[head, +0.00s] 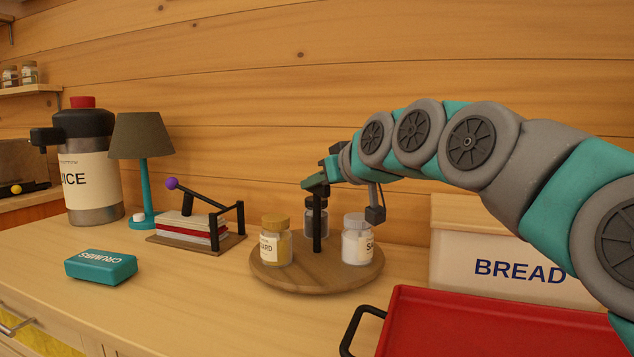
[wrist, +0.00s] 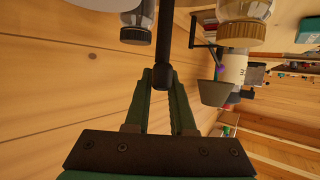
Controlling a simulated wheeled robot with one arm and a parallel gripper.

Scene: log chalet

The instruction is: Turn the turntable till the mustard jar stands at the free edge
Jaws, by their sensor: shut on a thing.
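The mustard jar (head: 275,247), with a wooden lid and yellow contents, stands upright at the left front of the round wooden turntable (head: 317,283). A white-lidded jar (head: 357,243) stands at its right, and a dark-lidded jar (head: 308,218) at its back, partly hidden. A black post (head: 317,235) rises from the turntable between the jars. My gripper (head: 316,183) is shut on the top of this post, also seen in the wrist view (wrist: 162,76). There the wooden-lidded jar (wrist: 241,31) shows at the upper right.
A red tray (head: 450,325) with a black handle lies at the front right, before the bread box (head: 520,268). Counter in front of the turntable is clear.

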